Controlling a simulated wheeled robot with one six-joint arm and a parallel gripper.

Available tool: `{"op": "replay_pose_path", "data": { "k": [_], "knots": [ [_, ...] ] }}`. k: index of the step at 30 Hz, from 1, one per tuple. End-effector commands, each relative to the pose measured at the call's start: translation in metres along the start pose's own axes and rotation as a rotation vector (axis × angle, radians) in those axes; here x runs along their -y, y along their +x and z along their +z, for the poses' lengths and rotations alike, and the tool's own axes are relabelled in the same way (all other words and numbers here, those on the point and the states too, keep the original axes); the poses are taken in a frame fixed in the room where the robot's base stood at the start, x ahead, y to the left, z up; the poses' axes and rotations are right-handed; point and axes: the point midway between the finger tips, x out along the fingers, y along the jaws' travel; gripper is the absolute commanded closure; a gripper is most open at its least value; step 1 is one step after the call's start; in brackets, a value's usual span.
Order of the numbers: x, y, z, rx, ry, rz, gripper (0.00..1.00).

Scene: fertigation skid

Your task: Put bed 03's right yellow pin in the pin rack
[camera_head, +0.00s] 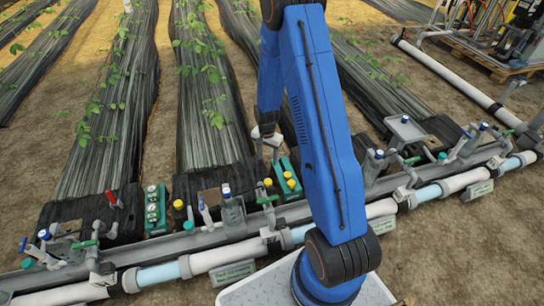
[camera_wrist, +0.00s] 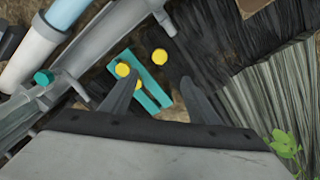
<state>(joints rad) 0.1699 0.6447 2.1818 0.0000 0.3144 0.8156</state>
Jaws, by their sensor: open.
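A teal pin rack (camera_head: 295,168) stands on the ground just left of my blue arm and holds two yellow-capped pins (camera_head: 291,184). It also shows in the wrist view (camera_wrist: 152,100). A lone yellow pin (camera_head: 267,182) is left of the rack, by the end of a black-covered bed; in the wrist view this pin (camera_wrist: 159,56) is apart from the rack. Another yellow pin (camera_head: 178,204) is further left at the same bed. My gripper (camera_wrist: 160,76) is open and empty; its fingers overlook the rack, and the left fingertip partly covers a racked pin. I cannot read the bed numbers.
A grey pipe manifold (camera_head: 210,241) with valves and upright fittings runs across in front of the beds. A green-handled valve (camera_head: 268,199) is close to the lone pin. Bare soil lies at the right.

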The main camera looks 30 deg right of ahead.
Motion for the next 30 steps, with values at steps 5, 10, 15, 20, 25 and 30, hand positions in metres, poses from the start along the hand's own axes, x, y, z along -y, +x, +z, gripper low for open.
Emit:
{"op": "replay_pose_path", "data": {
  "k": [5, 10, 15, 20, 25, 30],
  "knots": [
    [-0.001, 0.014, 0.0, 0.002, 0.001, 0.002, 0.45],
    [-0.001, 0.038, 0.001, 0.003, 0.0, 0.003, 0.45],
    [-0.001, 0.064, 0.001, 0.002, 0.0, 0.003, 0.45],
    [-0.001, 0.088, 0.001, 0.002, 0.0, 0.002, 0.45],
    [-0.001, 0.113, 0.001, 0.002, 0.0, 0.002, 0.45],
    [-0.001, 0.138, 0.001, 0.001, 0.0, 0.002, 0.45]
  ]
}}
